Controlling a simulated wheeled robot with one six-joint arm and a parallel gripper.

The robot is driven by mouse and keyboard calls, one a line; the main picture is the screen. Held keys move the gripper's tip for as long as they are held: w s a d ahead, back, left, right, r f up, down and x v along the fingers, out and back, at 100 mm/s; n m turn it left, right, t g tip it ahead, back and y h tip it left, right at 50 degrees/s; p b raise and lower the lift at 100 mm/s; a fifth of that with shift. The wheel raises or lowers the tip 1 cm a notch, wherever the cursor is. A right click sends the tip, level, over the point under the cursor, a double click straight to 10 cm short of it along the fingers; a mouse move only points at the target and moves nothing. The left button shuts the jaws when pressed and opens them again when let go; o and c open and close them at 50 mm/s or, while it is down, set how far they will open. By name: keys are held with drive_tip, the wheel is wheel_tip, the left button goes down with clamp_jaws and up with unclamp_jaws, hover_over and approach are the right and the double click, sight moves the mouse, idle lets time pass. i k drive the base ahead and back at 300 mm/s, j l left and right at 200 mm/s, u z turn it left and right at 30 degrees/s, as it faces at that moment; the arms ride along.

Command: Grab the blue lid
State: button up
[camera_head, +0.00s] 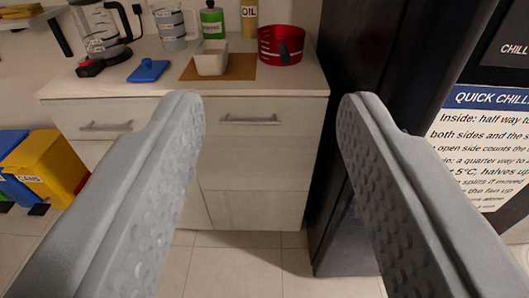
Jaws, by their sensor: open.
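The blue lid (149,70) lies flat on the countertop, left of the middle, with a small raised knob on top. A white square container (211,58) stands open to its right on a brown board (242,68). My gripper (271,105) is open, with its two grey fingers wide apart and nothing between them. It is well in front of the counter and apart from the lid, which shows up and to the left beyond the left finger. Nothing covers the lid.
The counter (290,82) also holds a glass blender jug (98,30), a measuring jug (172,28), a green bottle (212,22), an oil bottle (249,18) and a red pot (281,45). A tall dark cabinet (345,245) stands right. Yellow and blue bins (50,165) stand left.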

sight(150, 71)
drive_tip(key=i+j, duration=0.3)
drive_tip(key=j, duration=0.15)
drive_tip(key=i+j, duration=0.25)
drive_tip(key=j, duration=0.2)
drive_tip(key=i+j, duration=0.3)
drive_tip(key=j, duration=0.15)
drive_tip(key=i+j, duration=0.25)
drive_tip(key=j, duration=0.2)
